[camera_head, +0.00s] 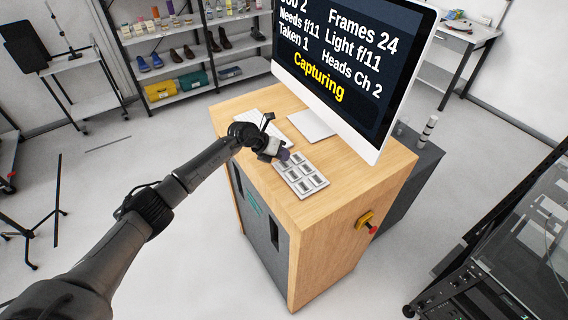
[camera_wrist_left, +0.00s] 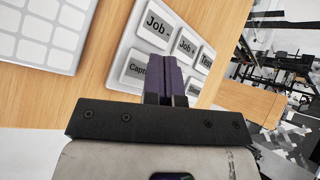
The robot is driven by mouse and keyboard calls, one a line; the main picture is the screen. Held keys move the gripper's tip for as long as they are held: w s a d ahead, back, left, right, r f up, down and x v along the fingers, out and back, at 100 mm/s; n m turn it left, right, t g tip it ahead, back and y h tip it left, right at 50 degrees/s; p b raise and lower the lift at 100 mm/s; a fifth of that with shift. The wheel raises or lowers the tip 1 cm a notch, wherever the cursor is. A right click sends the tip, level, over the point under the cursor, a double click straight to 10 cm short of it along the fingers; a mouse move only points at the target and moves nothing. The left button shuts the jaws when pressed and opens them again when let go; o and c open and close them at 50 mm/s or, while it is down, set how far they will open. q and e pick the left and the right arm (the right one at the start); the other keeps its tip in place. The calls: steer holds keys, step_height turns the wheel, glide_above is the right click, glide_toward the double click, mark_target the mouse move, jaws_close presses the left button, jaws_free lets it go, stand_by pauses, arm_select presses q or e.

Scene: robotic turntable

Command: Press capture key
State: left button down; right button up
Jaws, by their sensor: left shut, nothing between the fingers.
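The keypad (camera_head: 302,178) is a pale panel with several grey labelled keys, lying on the wooden cabinet top in front of the monitor. In the left wrist view the capture key (camera_wrist_left: 133,72) shows "Capt", its rest hidden behind the fingers. My left gripper (camera_head: 284,155) is over the keypad's far left corner. In the left wrist view its purple fingers (camera_wrist_left: 170,80) are together, with nothing between them, over the keypad beside the capture key label. Whether the tips touch a key cannot be told. The monitor (camera_head: 340,70) reads "Capturing" in yellow.
A white keyboard (camera_wrist_left: 45,30) lies left of the keypad in the left wrist view. A red stop button (camera_head: 373,229) on a yellow box sits on the cabinet's side. A shelf with shoes and boxes (camera_head: 160,90) stands behind. The cabinet's near right top (camera_head: 350,180) is clear.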

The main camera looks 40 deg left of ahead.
mark_target(283, 163)
arm_select(q)
steer(key=shift+r+p, duration=1.95)
steer(key=shift+r, duration=0.6)
